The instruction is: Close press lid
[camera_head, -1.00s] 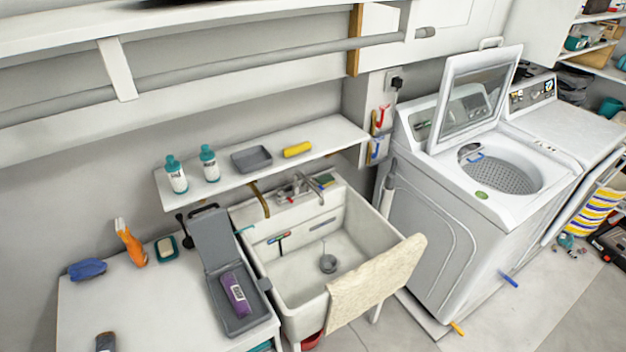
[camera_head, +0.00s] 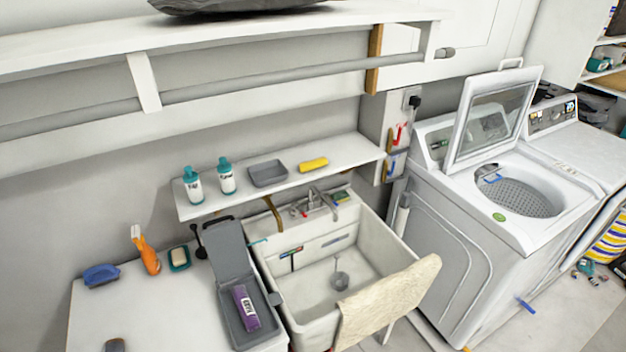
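A grey press-like case stands on the white table left of the sink. Its lid (camera_head: 229,246) is raised and leans back toward the wall. Its open base (camera_head: 265,322) holds a purple bottle (camera_head: 245,307) with a white label. A dark handle shows at the top of the lid, and a small grey tab sits at the base's right side. Neither of my grippers shows in the head view.
The sink (camera_head: 370,262) is right of the case, with a cream towel (camera_head: 385,300) over its front edge. An orange spray bottle (camera_head: 146,252), soap dish (camera_head: 179,258) and blue brush (camera_head: 101,275) stand left. A shelf (camera_head: 290,185) with bottles hangs above.

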